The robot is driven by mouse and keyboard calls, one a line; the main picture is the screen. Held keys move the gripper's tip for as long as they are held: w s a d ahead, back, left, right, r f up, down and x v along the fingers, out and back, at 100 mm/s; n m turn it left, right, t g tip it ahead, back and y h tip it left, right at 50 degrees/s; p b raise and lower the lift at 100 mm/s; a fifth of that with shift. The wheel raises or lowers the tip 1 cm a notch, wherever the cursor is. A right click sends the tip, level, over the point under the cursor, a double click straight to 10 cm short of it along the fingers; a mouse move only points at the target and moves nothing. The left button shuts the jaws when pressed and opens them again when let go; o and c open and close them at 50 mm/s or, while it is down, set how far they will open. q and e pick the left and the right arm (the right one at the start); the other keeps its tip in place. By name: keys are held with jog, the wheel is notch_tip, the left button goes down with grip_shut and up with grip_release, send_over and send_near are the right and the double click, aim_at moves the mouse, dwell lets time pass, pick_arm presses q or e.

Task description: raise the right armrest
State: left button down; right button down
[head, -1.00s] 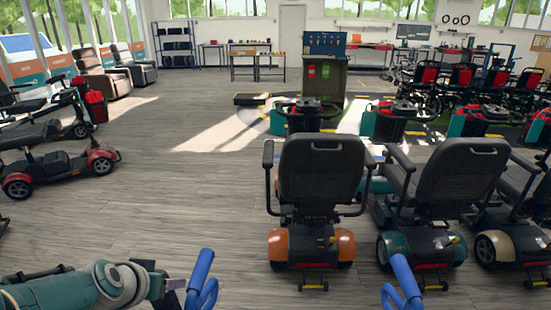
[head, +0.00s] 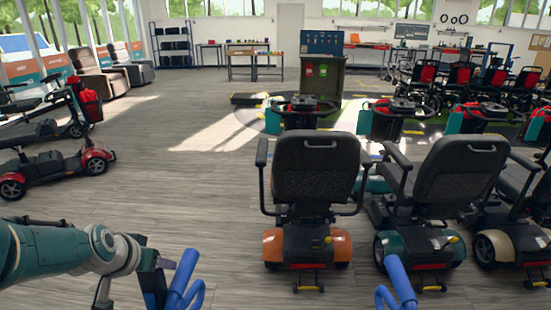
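An orange-and-black scooter (head: 273,246) stands straight ahead with its black seat back (head: 316,175) towards me. Its right armrest (head: 366,158) shows beside the right edge of the seat back, on a thin bent tube. The seat back hides part of it, so its exact tilt is hard to tell. The left armrest (head: 262,152) shows on the other side. My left gripper (head: 155,280) is low at the bottom left, well short of the scooter and touching nothing that I can see. Its opening is not clear. My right gripper is out of view.
A teal scooter (head: 390,250) stands close on the right, with a narrow gap to the orange one. A cream-fendered scooter (head: 492,247) is beyond it. A red scooter (head: 95,165) is at the left. The wooden floor (head: 170,190) between is clear.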

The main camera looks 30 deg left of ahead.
pick_arm(q)
jog(key=shift+s+f, duration=0.15)
jog(key=shift+c, duration=0.8)
grip_release()
jog(key=p+v, duration=1)
jog(key=p, duration=0.1)
